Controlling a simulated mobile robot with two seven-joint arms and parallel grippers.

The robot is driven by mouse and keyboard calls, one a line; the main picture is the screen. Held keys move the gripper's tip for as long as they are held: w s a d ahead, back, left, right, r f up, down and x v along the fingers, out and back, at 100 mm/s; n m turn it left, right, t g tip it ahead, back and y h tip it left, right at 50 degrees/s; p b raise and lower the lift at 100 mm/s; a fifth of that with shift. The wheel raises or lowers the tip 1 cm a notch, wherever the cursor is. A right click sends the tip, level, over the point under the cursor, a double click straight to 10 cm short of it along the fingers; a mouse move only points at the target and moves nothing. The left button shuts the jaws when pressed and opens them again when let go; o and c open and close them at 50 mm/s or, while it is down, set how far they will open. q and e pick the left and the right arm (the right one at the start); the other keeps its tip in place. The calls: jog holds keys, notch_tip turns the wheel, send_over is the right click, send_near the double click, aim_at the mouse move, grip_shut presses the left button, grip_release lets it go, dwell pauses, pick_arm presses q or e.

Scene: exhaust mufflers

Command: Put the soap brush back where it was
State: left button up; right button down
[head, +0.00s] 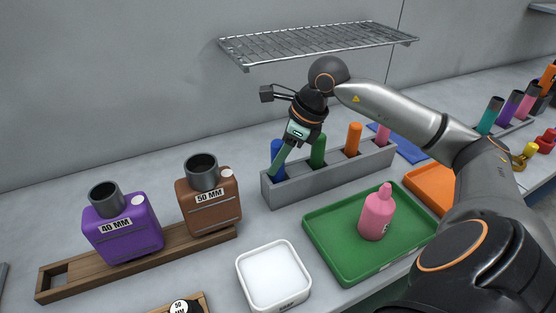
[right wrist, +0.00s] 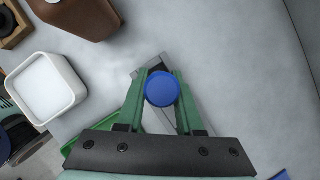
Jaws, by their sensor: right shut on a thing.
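A grey rack (head: 335,176) stands on the counter with upright coloured handles in a row. A blue-handled brush (head: 277,147) is at its left end, with its lower part hidden by the rack wall. My right gripper (head: 281,162) is shut on this blue handle, its green fingers on either side. In the right wrist view the round blue handle top (right wrist: 161,88) sits between the two fingers. The brush looks upright in or just over the leftmost slot; I cannot tell how deep. My left gripper is not in view.
Green (head: 318,150), orange (head: 353,139) and pink (head: 383,134) handles stand farther right in the rack. A green tray (head: 330,249) with a pink bottle (head: 377,213) is in front. A wire shelf (head: 315,43) hangs above. Purple (head: 122,232) and brown (head: 211,203) mufflers stand left.

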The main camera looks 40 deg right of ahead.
jog(key=shift+f, duration=0.3)
jog(key=shift+f, duration=0.15)
jog(key=c, duration=0.6)
grip_release()
jog(key=shift+o, duration=0.2)
jog(key=v, duration=1.2)
jog(key=shift+w, duration=0.1)
